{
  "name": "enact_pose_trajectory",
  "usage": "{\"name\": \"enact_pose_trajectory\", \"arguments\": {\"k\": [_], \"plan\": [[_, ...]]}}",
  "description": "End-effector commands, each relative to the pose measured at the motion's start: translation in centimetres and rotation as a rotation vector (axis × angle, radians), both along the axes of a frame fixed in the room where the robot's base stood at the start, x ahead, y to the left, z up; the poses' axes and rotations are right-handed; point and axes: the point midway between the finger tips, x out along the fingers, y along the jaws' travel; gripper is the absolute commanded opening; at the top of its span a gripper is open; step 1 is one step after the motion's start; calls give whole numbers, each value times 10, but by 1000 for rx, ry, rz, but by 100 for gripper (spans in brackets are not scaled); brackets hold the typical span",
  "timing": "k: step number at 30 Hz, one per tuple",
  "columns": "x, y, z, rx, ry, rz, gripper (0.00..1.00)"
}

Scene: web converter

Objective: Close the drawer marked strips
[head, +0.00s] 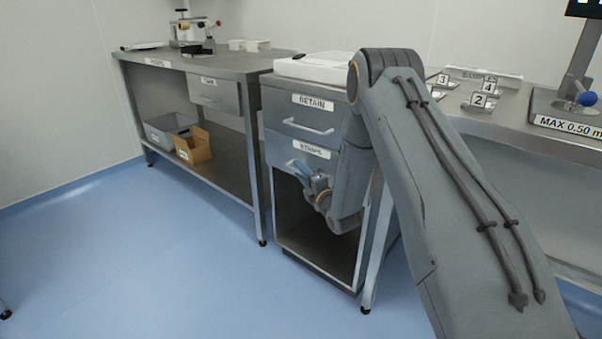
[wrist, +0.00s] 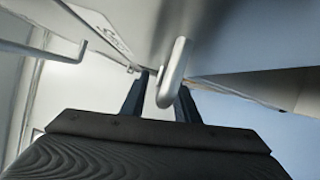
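The drawer marked STRIPS (head: 285,153) is the lower drawer of the grey cabinet, directly under the RETAIN drawer. My arm covers its right part, and I cannot tell how far it stands out. My gripper (head: 299,171) is at its front, low by the handle. In the wrist view, a pale bar handle (wrist: 173,75) sits between the two dark fingertips of my gripper (wrist: 164,84). The fingers are apart, with a visible gap between the left finger and the handle. The right finger is close to the handle; contact is unclear.
The RETAIN drawer (head: 300,118) with its bar handle is just above and looks shut. An open cabinet space lies below. A steel table (head: 215,63) with a shelf bearing a grey bin (head: 160,134) and a cardboard box (head: 196,150) stands left. The blue floor in front is clear.

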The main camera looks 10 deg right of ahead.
Motion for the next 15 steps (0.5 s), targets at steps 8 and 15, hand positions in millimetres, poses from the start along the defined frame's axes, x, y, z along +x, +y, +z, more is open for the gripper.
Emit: {"name": "enact_pose_trajectory", "arguments": {"k": [8, 15], "plan": [[-4, 2, -1, 0, 1, 5, 28], [-37, -10, -3, 0, 3, 3, 28]]}}
